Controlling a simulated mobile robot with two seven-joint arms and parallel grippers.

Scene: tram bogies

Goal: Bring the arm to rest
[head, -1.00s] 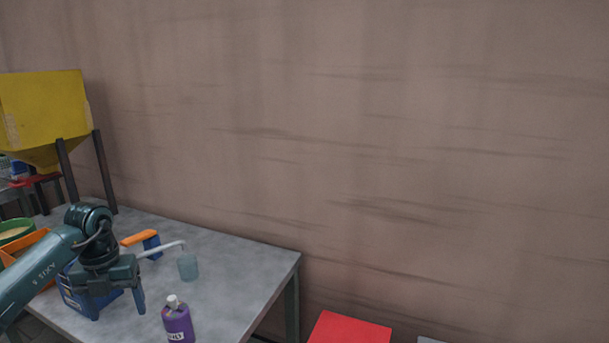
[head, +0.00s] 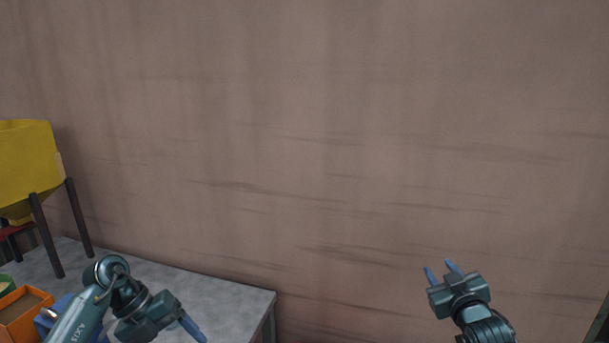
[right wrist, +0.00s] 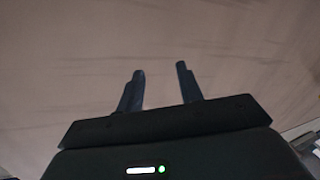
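My right gripper (head: 440,268) is raised in front of the bare wall at the lower right of the head view, its two blue fingers pointing up. In the right wrist view (right wrist: 160,70) the fingers stand apart with nothing between them. My left gripper (head: 190,327) is at the lower left of the head view, over the grey table (head: 210,291). Its fingers point down and to the right and overlap, so their gap is hidden.
A yellow hopper (head: 28,165) on dark legs stands at the far left. An orange bin (head: 22,312) lies on the table left of my left arm, with a blue thing partly hidden behind the arm. The space before the wall (head: 330,150) is clear.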

